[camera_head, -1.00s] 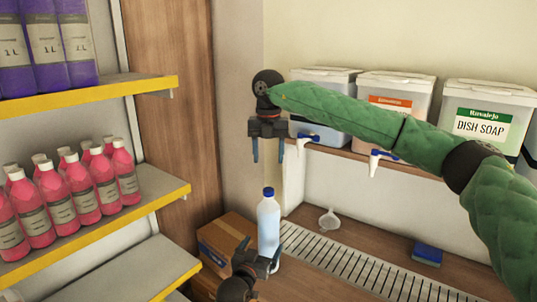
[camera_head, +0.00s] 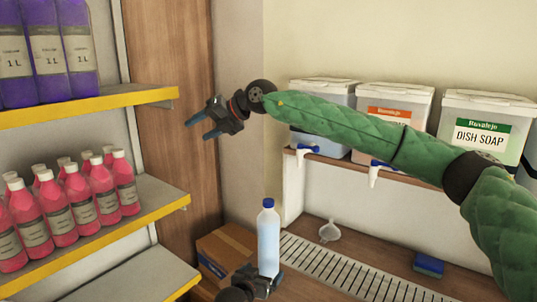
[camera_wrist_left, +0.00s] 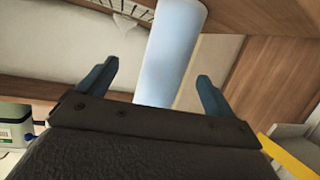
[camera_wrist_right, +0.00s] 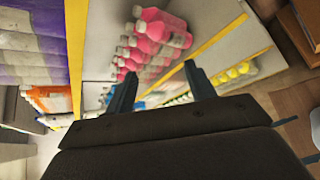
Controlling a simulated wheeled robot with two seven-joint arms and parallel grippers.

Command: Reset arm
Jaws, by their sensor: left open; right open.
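My right gripper (camera_head: 198,129) is at the end of the green arm that crosses the head view from the right. It is open and empty, in the air in front of the wooden panel, pointing left. In the right wrist view its fingers (camera_wrist_right: 160,70) point toward the shelves, with nothing between them.
Shelves with pink bottles (camera_head: 78,205) and purple bottles (camera_head: 50,55) stand at left. Dispenser tubs, one labelled dish soap (camera_head: 482,130), sit on a back ledge. A funnel (camera_head: 329,231), a metal grate (camera_head: 335,270), a blue sponge (camera_head: 428,264) and a cardboard box (camera_head: 225,248) are below.

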